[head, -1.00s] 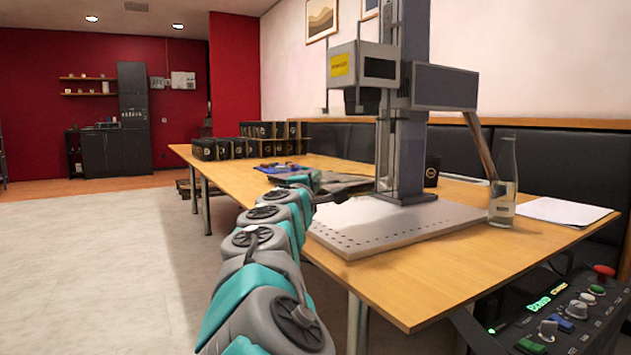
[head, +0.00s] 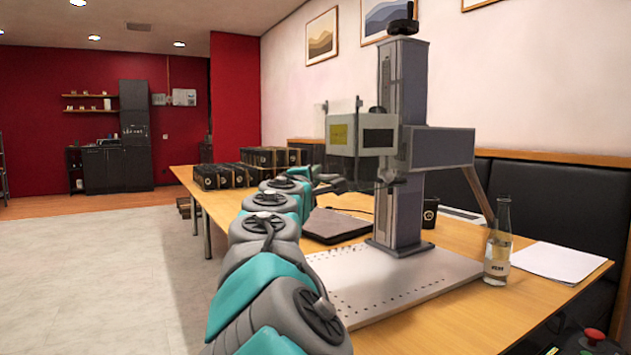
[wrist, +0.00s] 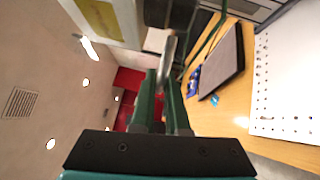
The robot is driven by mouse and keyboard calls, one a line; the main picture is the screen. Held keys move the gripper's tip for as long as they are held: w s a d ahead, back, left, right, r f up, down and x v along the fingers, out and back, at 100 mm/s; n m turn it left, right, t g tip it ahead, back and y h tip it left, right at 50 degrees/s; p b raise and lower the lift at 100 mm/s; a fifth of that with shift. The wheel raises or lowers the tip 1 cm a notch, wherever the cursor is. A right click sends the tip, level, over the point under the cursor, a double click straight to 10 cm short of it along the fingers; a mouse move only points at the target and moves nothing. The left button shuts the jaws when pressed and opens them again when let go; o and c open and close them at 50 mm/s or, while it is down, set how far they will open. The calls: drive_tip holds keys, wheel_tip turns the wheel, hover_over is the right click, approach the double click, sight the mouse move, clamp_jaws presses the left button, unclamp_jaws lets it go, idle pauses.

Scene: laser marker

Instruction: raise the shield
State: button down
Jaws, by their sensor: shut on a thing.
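The laser marker's head (head: 378,134) is a grey box on a tall column. The shield (head: 342,135) is a clear panel at the left side of the head, with a yellow label showing on or through it; its top edge stands above the head. My gripper (head: 340,184) is just below the shield, partly lost against the machine. In the wrist view my gripper's green fingers (wrist: 166,88) are shut on a thin metallic bar (wrist: 168,58), which looks like the shield's handle. A pale panel with a yellow label (wrist: 100,18) is close by at the upper left.
The perforated base plate (head: 400,290) lies under the head.

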drive_tip(key=shift+r, duration=0.4)
drive_tip(key=c, duration=0.9)
unclamp_jaws()
drive_tip(key=shift+b+v, duration=0.35)
drive_tip(key=shift+v, duration=3.6)
